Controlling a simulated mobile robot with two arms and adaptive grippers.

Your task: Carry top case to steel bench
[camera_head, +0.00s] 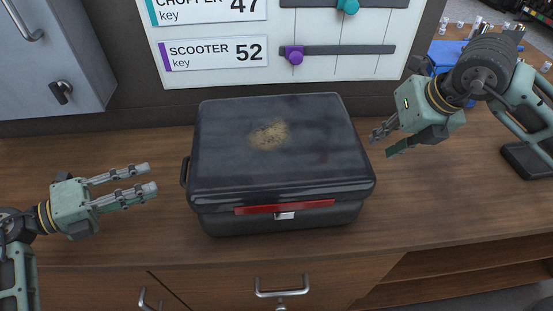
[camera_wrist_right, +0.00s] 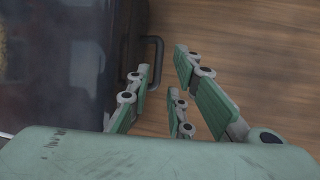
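The top case (camera_head: 277,150) is a black, closed box with a red strip and a silver latch on its front and a brownish smudge on its lid. It stands on the wooden bench top. A handle shows on its left side in the head view; a dark side handle (camera_wrist_right: 153,62) also shows in the right wrist view. My left gripper (camera_head: 150,178) is open and empty, left of the case and apart from it. My right gripper (camera_head: 382,142) is open beside the case's right side, its fingers close to the side handle. In the wrist view (camera_wrist_right: 165,75) the handle lies near the fingertips.
The wooden bench (camera_head: 90,160) has free room left and right of the case. A white key board (camera_head: 220,80) hangs behind. A grey cabinet (camera_head: 55,60) stands at back left. A blue tray (camera_head: 447,52) with small parts is at back right. Drawers (camera_head: 283,285) are below.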

